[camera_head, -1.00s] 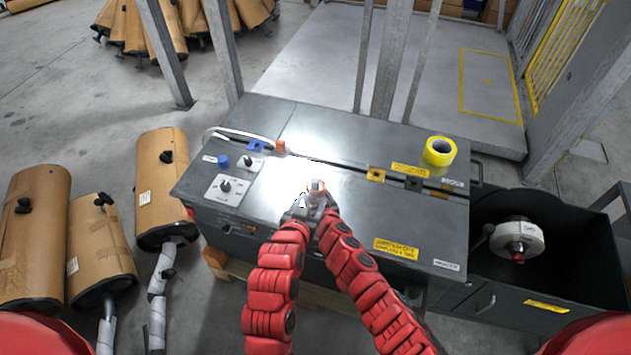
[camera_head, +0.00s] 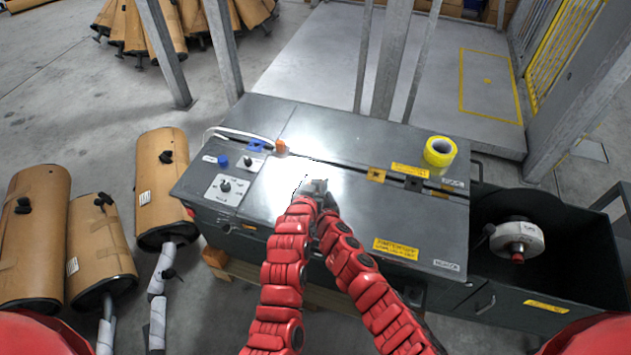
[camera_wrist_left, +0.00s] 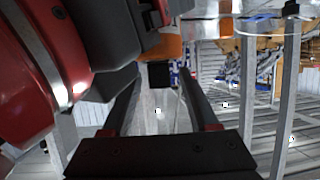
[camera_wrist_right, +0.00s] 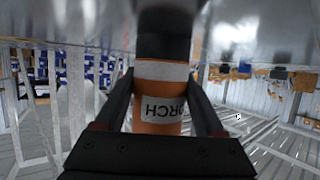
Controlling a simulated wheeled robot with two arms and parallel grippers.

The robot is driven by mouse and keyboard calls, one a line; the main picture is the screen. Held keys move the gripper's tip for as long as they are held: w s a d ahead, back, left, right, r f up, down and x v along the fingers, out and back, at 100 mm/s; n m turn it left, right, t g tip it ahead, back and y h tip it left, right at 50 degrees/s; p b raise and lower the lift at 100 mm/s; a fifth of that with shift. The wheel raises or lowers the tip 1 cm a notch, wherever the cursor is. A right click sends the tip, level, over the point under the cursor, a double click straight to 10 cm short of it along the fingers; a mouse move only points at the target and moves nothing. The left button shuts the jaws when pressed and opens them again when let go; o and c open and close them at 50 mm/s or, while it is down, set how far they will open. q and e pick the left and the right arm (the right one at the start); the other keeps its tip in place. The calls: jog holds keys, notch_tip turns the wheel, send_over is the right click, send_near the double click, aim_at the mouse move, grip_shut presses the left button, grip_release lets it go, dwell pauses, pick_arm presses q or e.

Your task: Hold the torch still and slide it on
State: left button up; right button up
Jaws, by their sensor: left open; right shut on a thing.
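The torch (camera_wrist_right: 160,98) is an orange cylinder with a white band, a black collar above and an upside-down label partly reading "ORCH". My right gripper (camera_wrist_right: 165,92) is shut around it in the right wrist view. My left gripper (camera_head: 314,187) is beside the right hand above the bench lid in the head view, hiding the torch. In the left wrist view, its fingers (camera_wrist_left: 160,82) are open, with a dark block (camera_wrist_left: 159,75) below an orange part showing between or beyond them. I cannot tell whether they touch it. The right hand's dark body fills the upper left there.
The grey bench (camera_head: 300,140) carries a yellow tape roll (camera_head: 439,151), knobs (camera_head: 225,187) and a slot along its top. A dark bin (camera_head: 570,225) with a white reel (camera_head: 517,238) is at right.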

pick_arm(q)
jog(key=shift+w, duration=0.2)
grip_shut()
dwell(1.4)
